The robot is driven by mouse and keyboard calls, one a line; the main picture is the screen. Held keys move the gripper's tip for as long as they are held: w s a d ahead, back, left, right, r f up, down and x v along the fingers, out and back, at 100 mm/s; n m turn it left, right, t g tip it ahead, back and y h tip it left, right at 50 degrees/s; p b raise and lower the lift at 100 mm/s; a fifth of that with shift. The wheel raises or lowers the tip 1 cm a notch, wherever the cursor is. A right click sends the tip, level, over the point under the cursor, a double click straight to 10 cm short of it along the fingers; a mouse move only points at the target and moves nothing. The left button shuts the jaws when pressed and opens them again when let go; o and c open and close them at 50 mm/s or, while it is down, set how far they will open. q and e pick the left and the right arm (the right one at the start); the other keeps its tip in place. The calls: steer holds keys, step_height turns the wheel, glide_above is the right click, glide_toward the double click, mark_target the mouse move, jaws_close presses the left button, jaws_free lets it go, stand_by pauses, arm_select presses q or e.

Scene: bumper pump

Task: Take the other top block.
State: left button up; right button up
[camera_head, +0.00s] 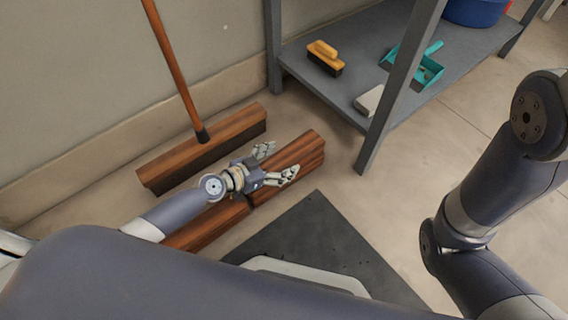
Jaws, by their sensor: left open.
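Reddish-brown wooden blocks lie in a line on the floor. One block (306,150) reaches out past my left gripper to the upper right; a seam along its end suggests layers, but I cannot tell for sure. Another block (208,228) extends to the lower left, partly hidden by my left arm. My left gripper (278,161) is open, its fingers spread over the near part of the upper-right block. I cannot tell whether they touch it. My right gripper is out of view; only my right arm shows at the right.
A wide wooden broom head (205,148) with an orange-brown handle (174,68) stands along the wall. A grey shelf (345,50) holds a brush (325,56), a teal dustpan (425,72) and a blue tub (474,11). A dark mat (325,235) lies in front.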

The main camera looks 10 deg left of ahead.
arm_select(q)
steer(key=shift+w+d, duration=0.1)
steer(key=shift+w, duration=0.1)
steer(key=c, duration=1.7)
steer(key=shift+c, duration=0.2)
steer(key=shift+r, duration=0.15)
